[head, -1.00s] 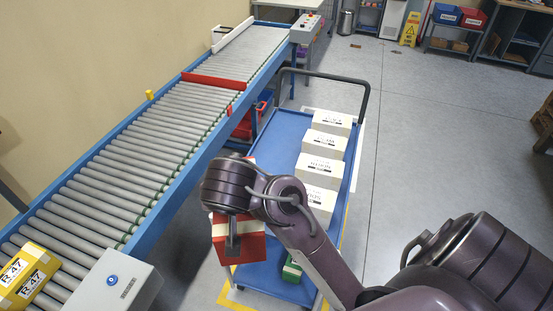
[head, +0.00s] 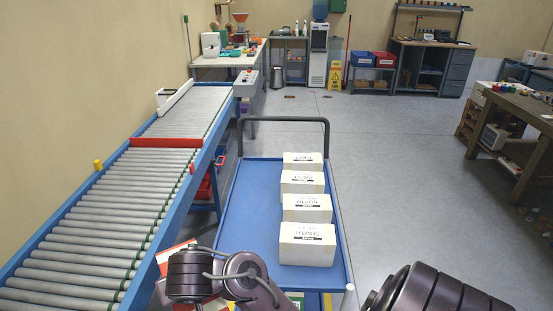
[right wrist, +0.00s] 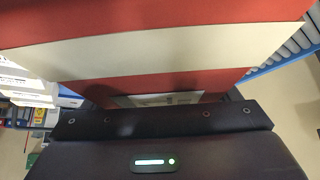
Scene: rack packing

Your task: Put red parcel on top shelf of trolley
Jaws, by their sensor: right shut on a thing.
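The red parcel with a pale band fills the top of the right wrist view (right wrist: 130,18). In the head view only a piece of it (head: 172,258) shows beside my dark wrist, at the trolley's front left. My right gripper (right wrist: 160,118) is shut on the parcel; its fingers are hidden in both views. The trolley's blue top shelf (head: 245,200) lies ahead. Its left half is bare, and the parcel is outside its near left corner. My left gripper is not in view.
White boxes (head: 307,243) stand in a row along the shelf's right side. A dark handle (head: 284,120) rises at the trolley's far end. A roller conveyor (head: 95,230) with a blue side rail runs close along the left. Open floor lies to the right.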

